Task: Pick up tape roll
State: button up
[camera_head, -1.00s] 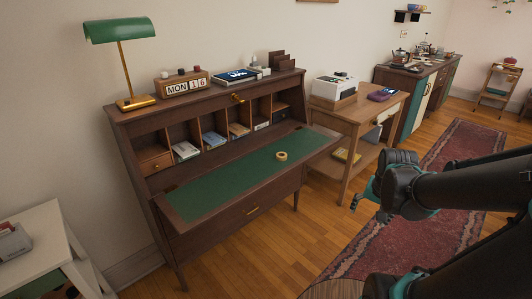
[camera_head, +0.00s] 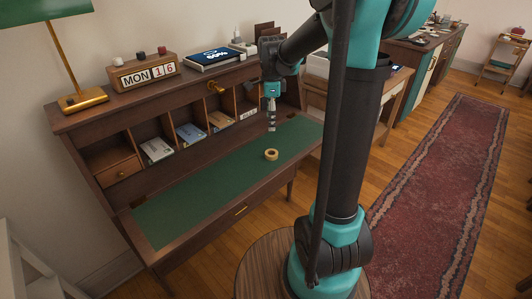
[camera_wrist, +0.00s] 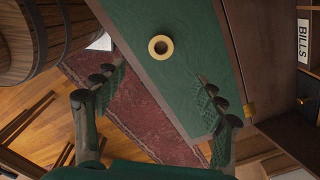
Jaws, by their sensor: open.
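The tape roll (camera_head: 271,155) is a small tan ring lying flat on the green writing surface (camera_head: 200,193) of the wooden desk. In the wrist view the tape roll (camera_wrist: 160,47) shows its open hole, ahead of and between the fingers. My gripper (camera_head: 271,125) hangs pointing down above the desk, just behind the roll in the head view. In the wrist view my gripper (camera_wrist: 155,95) has its two fingers spread wide with nothing between them. The roll and the fingers look apart.
The desk's pigeonholes hold booklets (camera_head: 157,150) behind the green surface. A red rug (camera_head: 440,190) lies right. A barrel (camera_wrist: 62,32) shows in the wrist view.

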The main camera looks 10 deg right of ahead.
send_over(272, 153)
jog(key=f, duration=1)
jog(key=shift+a, duration=0.25)
jog(key=shift+w+d+f, duration=0.1)
jog(key=shift+f, duration=1.15)
jog(key=shift+d+f, duration=0.1)
jog(key=shift+f, duration=1.15)
jog(key=shift+c, duration=0.6)
jog(key=c, duration=0.9)
